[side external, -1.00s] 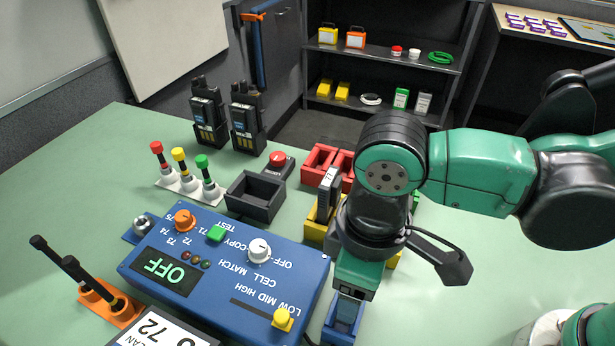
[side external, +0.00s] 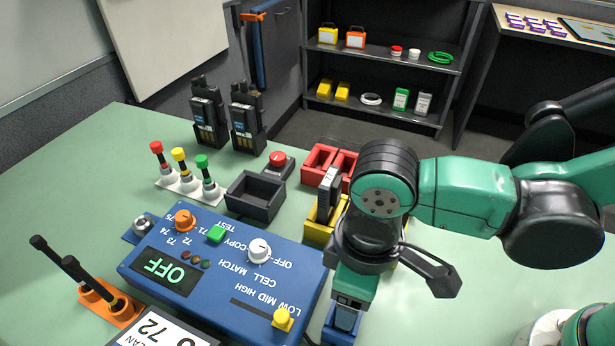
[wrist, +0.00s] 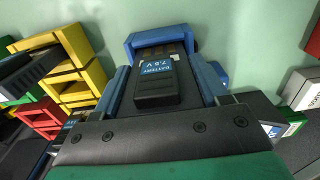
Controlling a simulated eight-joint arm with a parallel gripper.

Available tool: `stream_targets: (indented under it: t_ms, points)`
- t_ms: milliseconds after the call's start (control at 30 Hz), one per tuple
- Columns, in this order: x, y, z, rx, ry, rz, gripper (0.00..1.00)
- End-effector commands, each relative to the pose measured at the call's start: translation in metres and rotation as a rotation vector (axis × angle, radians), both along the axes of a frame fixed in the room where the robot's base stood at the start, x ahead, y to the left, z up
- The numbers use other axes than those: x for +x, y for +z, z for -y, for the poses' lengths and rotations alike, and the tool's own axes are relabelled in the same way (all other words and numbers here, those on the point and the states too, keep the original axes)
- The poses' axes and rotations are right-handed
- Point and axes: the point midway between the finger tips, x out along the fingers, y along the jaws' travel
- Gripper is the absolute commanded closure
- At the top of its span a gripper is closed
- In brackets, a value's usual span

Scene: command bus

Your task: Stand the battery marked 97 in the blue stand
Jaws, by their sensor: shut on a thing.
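My gripper (side external: 350,290) points down over the blue stand (side external: 338,336) and is shut on a dark battery (side external: 347,301). In the wrist view the battery (wrist: 158,85) has a blue label reading "BATTERY 7.5 V"; no 97 is readable. The blue stand (wrist: 150,38) shows around its far end there. The battery is at the stand's opening, but I cannot tell whether it touches the bottom. My gripper hides much of the stand in the side view.
A yellow stand (side external: 314,232) holding another battery (side external: 329,190) is close behind my gripper. Red bins (side external: 318,165) are farther back. The blue tester box (side external: 215,265) is just left of the blue stand. A black bin (side external: 253,197) stands behind it. Open table lies at right.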

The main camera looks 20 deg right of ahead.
Motion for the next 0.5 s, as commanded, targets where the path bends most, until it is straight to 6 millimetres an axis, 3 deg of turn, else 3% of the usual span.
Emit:
stream_targets:
  t_ms: [500]
  points:
    - [0.000,-0.013,0.000,0.000,0.000,0.000,0.91]
